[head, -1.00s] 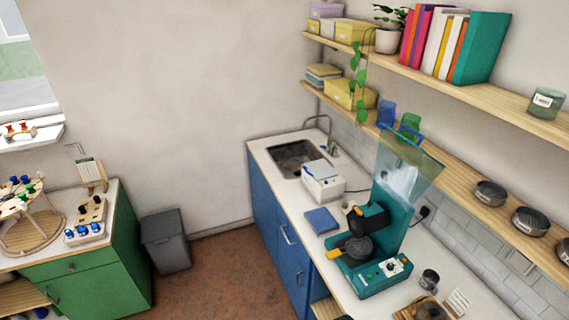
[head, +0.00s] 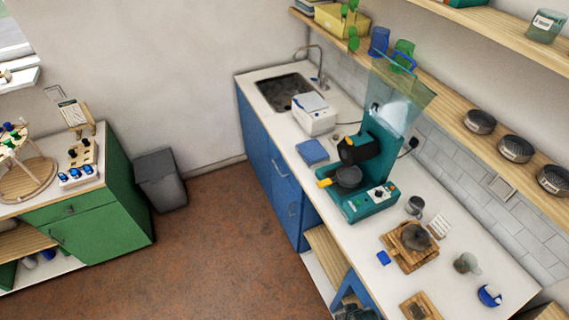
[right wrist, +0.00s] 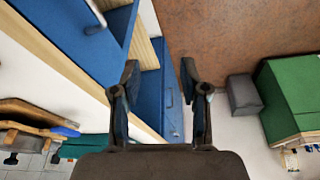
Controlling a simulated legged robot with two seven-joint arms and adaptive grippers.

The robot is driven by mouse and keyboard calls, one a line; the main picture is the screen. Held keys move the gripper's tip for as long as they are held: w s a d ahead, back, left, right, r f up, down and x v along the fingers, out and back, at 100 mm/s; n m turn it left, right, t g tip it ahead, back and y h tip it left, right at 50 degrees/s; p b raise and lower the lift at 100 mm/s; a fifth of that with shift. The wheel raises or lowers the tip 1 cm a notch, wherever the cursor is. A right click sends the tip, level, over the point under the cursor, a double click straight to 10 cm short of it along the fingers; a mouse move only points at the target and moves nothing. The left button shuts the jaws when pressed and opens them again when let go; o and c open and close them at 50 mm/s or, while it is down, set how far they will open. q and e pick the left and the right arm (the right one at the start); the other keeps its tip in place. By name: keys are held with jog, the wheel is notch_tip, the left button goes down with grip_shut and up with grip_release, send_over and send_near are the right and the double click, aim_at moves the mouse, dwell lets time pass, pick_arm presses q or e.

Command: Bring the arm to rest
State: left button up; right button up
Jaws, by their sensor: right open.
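My right gripper (right wrist: 159,82) is in the right wrist view. Its two dark fingers stand well apart with nothing between them. Past the fingertips are the blue cabinet front (right wrist: 172,100) and the brown floor (right wrist: 220,35); the gripper touches neither as far as I can see. In the head view I cannot clearly make out either gripper. My left gripper is not in view.
The white counter (head: 398,212) carries a teal grinder (head: 370,203), a wooden tray (head: 396,253), a metal cup (head: 415,205) and a glass cup (head: 467,263). A green cabinet (head: 110,215) and a grey bin (head: 160,182) stand left. The floor (head: 225,240) between is clear.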

jog(key=s+f+g+b, duration=0.1)
jog(key=s+f+b, duration=0.2)
jog(key=f, duration=1.3)
jog(key=s+f+b, duration=0.2)
jog(key=s+f, duration=0.1)
jog(key=f, duration=1.2)
jog(key=s+d+f+g+b, duration=0.1)
jog(key=s+d+f+b, duration=0.2)
jog(key=s+f, duration=1.1)
jog(key=shift+s+d+f, duration=0.15)
jog(key=shift+s+f, duration=0.15)
jog(key=shift+s, duration=0.05)
jog(key=shift+w+f, duration=0.1)
